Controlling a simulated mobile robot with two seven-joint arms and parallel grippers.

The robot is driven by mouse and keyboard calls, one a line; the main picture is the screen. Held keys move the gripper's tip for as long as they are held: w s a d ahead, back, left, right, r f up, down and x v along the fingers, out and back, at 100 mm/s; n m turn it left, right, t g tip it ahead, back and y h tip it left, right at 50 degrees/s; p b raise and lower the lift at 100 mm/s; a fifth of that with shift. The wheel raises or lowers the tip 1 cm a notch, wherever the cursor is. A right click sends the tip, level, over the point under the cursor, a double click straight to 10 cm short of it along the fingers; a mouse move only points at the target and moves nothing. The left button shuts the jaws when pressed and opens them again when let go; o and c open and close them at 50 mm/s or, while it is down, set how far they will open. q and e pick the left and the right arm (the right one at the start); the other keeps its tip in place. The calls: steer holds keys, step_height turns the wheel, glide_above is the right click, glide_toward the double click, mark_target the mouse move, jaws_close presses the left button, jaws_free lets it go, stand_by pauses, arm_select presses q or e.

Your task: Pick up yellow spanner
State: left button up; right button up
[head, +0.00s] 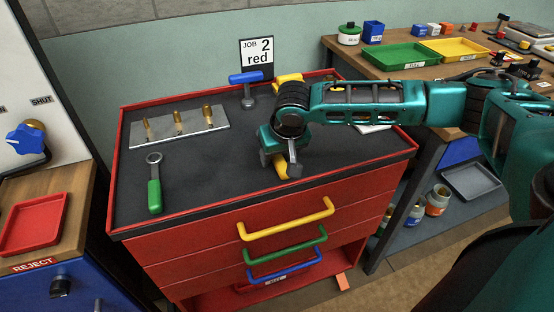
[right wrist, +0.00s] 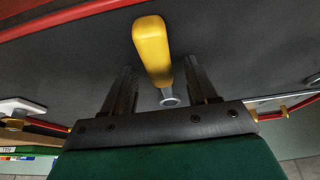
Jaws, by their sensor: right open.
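The yellow spanner (head: 282,171) lies on the dark top of the red tool cart (head: 135,233), mostly hidden by my right gripper in the head view. In the right wrist view, its yellow handle (right wrist: 151,45) points up the picture and its grey metal end (right wrist: 169,98) shows between the fingers. My right gripper (head: 279,164) is open and right over the spanner, with a finger on either side of it. In the wrist view, the open jaws (right wrist: 160,78) show no clear contact with it. My left gripper is out of view.
A green spanner (head: 154,185) lies at the cart's left. A grey plate (head: 205,134) holds several brass pieces. Another yellow item (head: 289,78) is partly behind my arm.

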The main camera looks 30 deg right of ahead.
steer(key=shift+c, duration=0.4)
jaws_close()
stand_by(0.4)
step_height(320, 180, up, 20)
steer(key=p, duration=0.3)
